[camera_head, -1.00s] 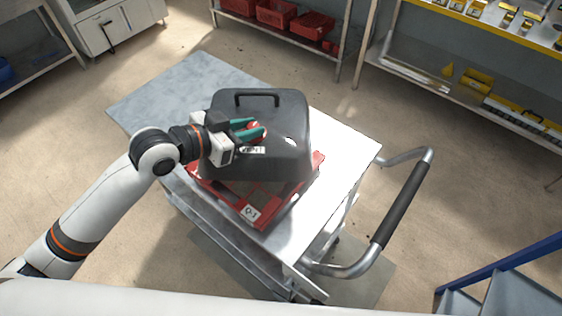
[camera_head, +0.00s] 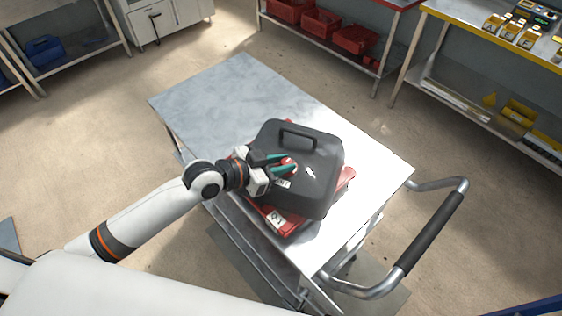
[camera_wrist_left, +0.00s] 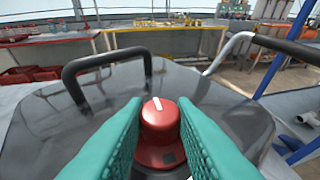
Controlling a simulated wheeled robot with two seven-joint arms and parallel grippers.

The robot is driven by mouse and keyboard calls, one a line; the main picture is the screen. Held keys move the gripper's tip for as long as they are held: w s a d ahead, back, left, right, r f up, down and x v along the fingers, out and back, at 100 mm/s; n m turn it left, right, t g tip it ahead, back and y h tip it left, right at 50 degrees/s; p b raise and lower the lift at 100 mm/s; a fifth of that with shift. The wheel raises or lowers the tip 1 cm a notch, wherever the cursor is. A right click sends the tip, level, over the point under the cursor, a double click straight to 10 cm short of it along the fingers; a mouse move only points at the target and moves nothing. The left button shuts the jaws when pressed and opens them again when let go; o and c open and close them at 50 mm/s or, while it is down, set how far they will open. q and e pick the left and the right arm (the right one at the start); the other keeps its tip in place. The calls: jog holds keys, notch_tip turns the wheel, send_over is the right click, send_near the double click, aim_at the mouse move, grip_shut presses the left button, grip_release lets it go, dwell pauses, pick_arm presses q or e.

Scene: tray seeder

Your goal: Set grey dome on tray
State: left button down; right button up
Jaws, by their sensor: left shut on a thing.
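The grey dome (camera_head: 312,192), a dark smoky cover with a black bar handle, is over the red tray (camera_head: 347,177) on the metal cart. The tray's red edges show at the dome's right and front, with a white label at the front corner. My left gripper (camera_head: 290,164) is shut on the dome's red knob, its teal fingers on either side. In the left wrist view the red knob (camera_wrist_left: 160,125) sits between the fingers, with the dome's surface (camera_wrist_left: 45,130) around it. Whether the dome rests fully on the tray is hidden. My right gripper is not in view.
The cart top (camera_head: 225,90) is bare at the back left. A cart push handle (camera_head: 430,232) sticks out at the right. Shelves with red bins (camera_head: 320,22) and a yellow-edged bench (camera_head: 490,38) stand at the back. The floor around the cart is open.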

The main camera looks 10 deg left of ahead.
pick_arm(q)
jog(key=c, duration=1.3)
grip_release()
jog(key=shift+f, duration=0.1)
jog(key=shift+o, duration=0.5)
jog(key=shift+s+a+r, duration=0.1)
jog(key=shift+r, duration=0.1)
jog(key=b+v, duration=0.1)
jog(key=v, duration=1)
jog(key=shift+s+r+b, duration=0.2)
jog(key=shift+s+b, duration=0.05)
jog(key=shift+b, duration=0.1)
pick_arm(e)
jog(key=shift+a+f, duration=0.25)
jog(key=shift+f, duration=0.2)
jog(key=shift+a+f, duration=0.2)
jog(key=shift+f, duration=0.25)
pick_arm(q)
jog(key=shift+a, duration=0.15)
